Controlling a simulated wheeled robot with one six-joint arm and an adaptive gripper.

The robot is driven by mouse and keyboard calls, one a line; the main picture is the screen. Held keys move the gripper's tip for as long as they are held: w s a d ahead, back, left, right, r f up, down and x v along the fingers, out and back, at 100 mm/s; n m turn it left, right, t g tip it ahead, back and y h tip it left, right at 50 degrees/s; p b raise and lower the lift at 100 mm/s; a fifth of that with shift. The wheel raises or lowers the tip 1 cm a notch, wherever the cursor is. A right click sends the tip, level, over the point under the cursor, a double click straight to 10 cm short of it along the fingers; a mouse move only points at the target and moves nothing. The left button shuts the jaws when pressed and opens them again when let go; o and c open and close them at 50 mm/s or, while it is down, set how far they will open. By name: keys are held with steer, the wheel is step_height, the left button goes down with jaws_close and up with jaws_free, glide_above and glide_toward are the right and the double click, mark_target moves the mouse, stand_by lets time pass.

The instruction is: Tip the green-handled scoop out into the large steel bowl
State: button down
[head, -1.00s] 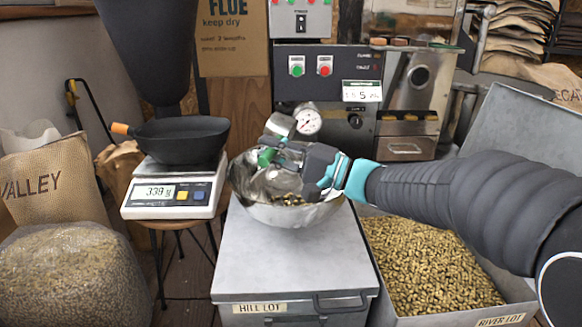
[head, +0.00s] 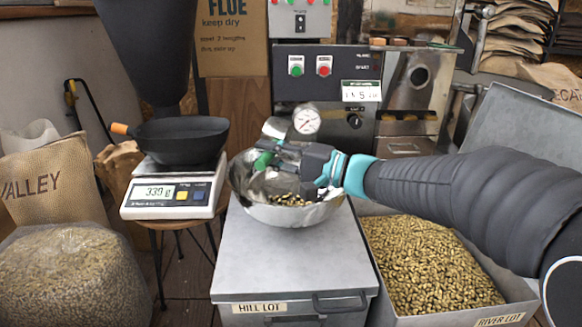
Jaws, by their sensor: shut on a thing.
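The large steel bowl (head: 300,215) stands on the grey lid of the box labelled HILL LOT. Beans (head: 290,199) show inside it. My gripper (head: 280,157) reaches in from the right over the bowl and is shut on the green handle of the scoop (head: 263,161). The scoop's metal body seems to hang within the bowl's opening, tilted. Its edges blend with the shiny bowl, and I cannot tell whether it still holds beans or touches the bowl.
A scale (head: 175,190) reading about 339 g carries a black pan (head: 182,140) left of the bowl. An open bin of beans (head: 425,262), labelled RIVER LOT, is at right below my arm. The roaster panel (head: 326,80) and a gauge (head: 307,121) stand behind. The front of the HILL LOT lid (head: 285,270) is clear.

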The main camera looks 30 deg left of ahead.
steer(key=shift+a+f+h, duration=0.25)
steer(key=shift+f+h, duration=0.25)
steer(key=shift+s+a+f+h, duration=0.1)
steer(key=shift+a+f+h, duration=0.2)
steer(key=shift+h, duration=0.6)
steer(key=shift+a, duration=0.1)
